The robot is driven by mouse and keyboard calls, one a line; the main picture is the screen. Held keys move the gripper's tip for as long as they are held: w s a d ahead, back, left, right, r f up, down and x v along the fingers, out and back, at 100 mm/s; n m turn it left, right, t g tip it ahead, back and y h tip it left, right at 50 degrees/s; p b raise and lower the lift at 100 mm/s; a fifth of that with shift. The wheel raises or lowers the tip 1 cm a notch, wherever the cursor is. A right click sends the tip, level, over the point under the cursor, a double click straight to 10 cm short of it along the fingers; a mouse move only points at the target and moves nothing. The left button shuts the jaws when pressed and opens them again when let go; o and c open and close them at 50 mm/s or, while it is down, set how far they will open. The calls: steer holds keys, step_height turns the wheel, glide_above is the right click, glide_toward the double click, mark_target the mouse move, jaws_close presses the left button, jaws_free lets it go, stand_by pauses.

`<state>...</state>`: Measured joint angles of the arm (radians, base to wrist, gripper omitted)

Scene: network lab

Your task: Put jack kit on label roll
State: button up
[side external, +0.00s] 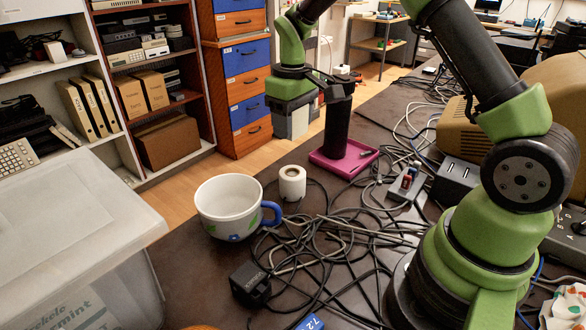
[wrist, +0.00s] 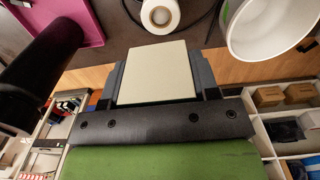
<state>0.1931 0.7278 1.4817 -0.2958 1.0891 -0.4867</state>
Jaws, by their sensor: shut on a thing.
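My gripper (wrist: 154,76) is shut on a flat, pale cream box, the jack kit (wrist: 152,70), in the wrist view; a dark finger lies on each side of it. In the side view my gripper (side external: 322,80) is held above the table by the black cylinder, and I cannot make out the kit there. The label roll (side external: 292,184) is a short white roll with a brown-rimmed centre hole, upright on the table beside the mug. It also shows in the wrist view (wrist: 159,14), just beyond the kit's far edge. The kit and roll are apart.
A white mug (side external: 226,200) with a blue handle stands left of the roll. A tall black cylinder (side external: 338,130) stands at a magenta tray (side external: 346,166) behind it. Tangled black cables (side external: 315,240) cover the table in front. A translucent bin (side external: 75,225) is at left.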

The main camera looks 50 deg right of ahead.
mark_target(292, 172)
step_height(292, 172, down, 9)
steer(key=shift+f, duration=0.1)
stand_by(0.3)
steer(key=shift+f, duration=0.15)
steer(key=o, duration=1)
